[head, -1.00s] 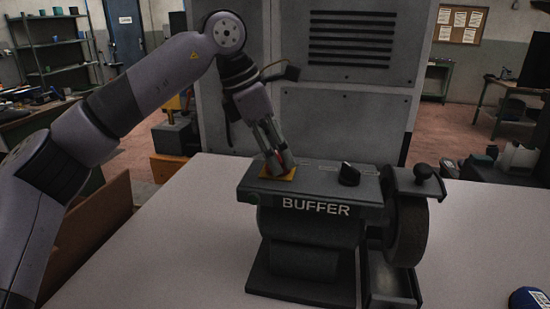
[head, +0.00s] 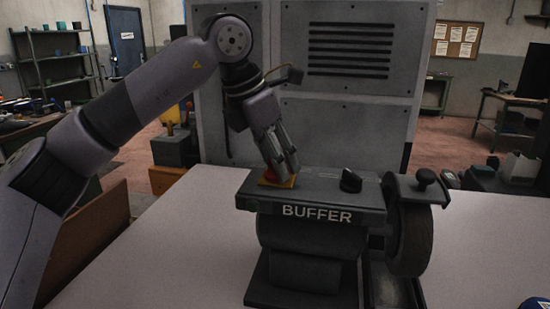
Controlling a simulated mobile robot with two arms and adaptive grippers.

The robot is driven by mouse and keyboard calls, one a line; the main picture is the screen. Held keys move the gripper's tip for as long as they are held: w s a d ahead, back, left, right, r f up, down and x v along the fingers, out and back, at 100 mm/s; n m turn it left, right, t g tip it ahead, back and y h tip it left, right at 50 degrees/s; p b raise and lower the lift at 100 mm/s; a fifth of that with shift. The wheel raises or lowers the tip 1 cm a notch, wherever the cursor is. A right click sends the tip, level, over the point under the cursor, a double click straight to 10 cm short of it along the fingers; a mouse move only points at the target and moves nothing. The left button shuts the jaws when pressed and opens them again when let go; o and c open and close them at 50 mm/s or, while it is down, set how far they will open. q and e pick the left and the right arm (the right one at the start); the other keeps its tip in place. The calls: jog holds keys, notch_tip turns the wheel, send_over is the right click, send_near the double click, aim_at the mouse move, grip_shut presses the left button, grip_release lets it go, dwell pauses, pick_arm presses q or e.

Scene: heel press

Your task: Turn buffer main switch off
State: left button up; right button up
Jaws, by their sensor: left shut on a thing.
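The buffer (head: 310,230) is a dark grey bench machine with a white BUFFER label, standing on a pale table. On the left of its top is a yellow plate (head: 270,184) with a red part (head: 268,174), partly hidden by my fingers. My left gripper (head: 282,172) points down at this spot, its fingers shut on the red switch part. A black knob (head: 351,181) sits further right on the same top face. My right gripper is not in view.
The buffing wheel (head: 411,238) and a round black knob on its guard (head: 427,177) are at the machine's right end. A tall grey cabinet (head: 345,120) stands behind.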

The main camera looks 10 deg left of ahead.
pick_arm(q)
jog(key=o, duration=1.1)
jog(key=shift+o, duration=0.2)
jog(key=shift+r, duration=0.1)
jog(key=v, duration=1.1)
jog(key=shift+r, duration=0.4)
jog(key=shift+a, duration=0.1)
